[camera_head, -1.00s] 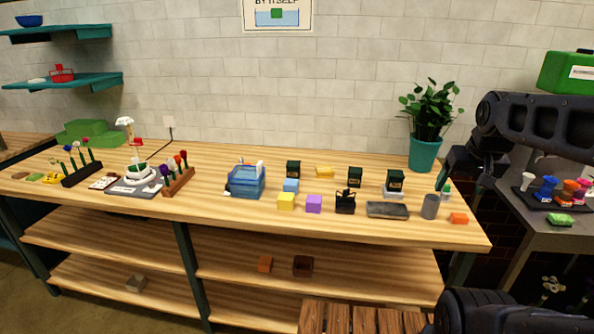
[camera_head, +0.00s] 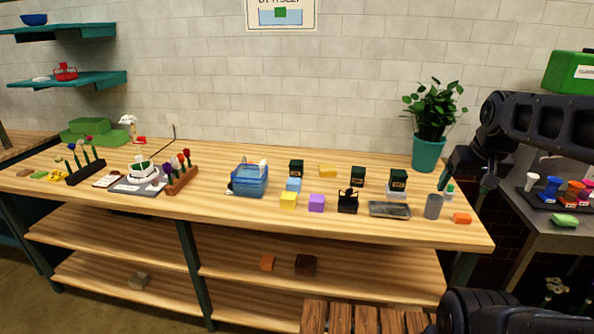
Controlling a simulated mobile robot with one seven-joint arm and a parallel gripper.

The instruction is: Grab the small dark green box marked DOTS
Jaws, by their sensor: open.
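Three small dark boxes with pale labels stand on the wooden table: a left one (camera_head: 296,168), a middle one (camera_head: 358,176) and a right one (camera_head: 398,179). They look dark green to black, and the lettering is too small to read, so I cannot tell which is marked DOTS. The right box stands on or just behind a pale block. My gripper (camera_head: 455,178) is at the right, beside the plant pot and near the table's right end. It is open, apart from all three boxes, and partly hidden by my arm.
A green plant in a teal pot (camera_head: 428,154) stands near my gripper. A grey cup (camera_head: 433,206), grey tray (camera_head: 389,210), black holder (camera_head: 348,202) and coloured blocks are in front of the boxes. A blue bin (camera_head: 249,181) stands left. Bare wood lies along the front.

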